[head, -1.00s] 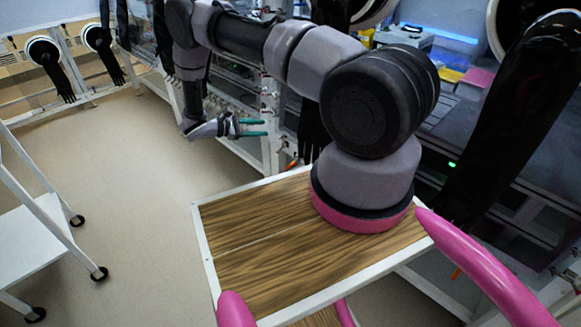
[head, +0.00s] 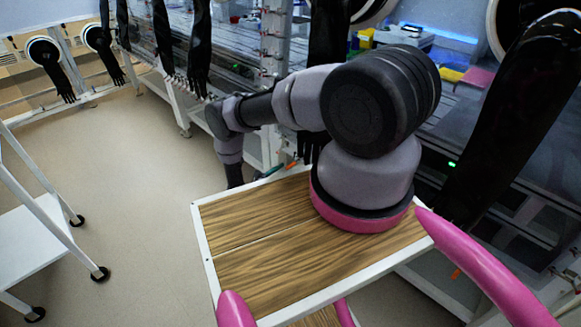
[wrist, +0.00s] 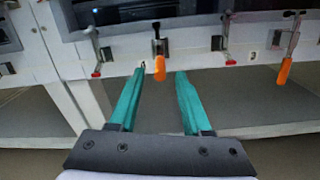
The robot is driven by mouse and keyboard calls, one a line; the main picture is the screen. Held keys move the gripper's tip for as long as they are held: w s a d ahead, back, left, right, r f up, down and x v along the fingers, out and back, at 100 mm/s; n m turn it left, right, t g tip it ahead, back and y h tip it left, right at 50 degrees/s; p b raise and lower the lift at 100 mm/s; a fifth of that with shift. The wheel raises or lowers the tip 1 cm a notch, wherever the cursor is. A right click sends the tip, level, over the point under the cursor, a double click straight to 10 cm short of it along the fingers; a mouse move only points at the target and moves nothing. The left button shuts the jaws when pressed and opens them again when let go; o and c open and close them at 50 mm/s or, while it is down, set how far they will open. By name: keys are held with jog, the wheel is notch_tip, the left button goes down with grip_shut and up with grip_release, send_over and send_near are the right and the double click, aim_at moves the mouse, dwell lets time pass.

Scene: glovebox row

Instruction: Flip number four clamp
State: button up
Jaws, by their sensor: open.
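My gripper (wrist: 160,72) is open in the wrist view, its two teal fingers pointing at the white frame of the glovebox. A clamp with an orange handle (wrist: 159,68) hangs down between the fingertips in the picture, beside a small label that looks like a 4 (wrist: 143,65). I cannot tell how far the handle is from the fingers, and nothing shows as gripped. A second orange-handled clamp (wrist: 284,72) hangs further right, beside another label (wrist: 252,56). In the head view, my arm hides most of the gripper; a teal fingertip (head: 272,171) shows behind my wooden deck.
Red-tipped clamps (wrist: 97,71) and (wrist: 230,62) sit on the same frame. A dark glovebox window is above and a grey shelf (wrist: 260,110) below. Black gloves (head: 196,50) hang along the row. A white cart (head: 45,235) stands left; the floor between is clear.

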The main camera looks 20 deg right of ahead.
aim_at(294, 164)
jog(key=shift+x, duration=2.25)
jog(key=shift+c, duration=0.3)
grip_shut()
jog(key=shift+s, duration=0.1)
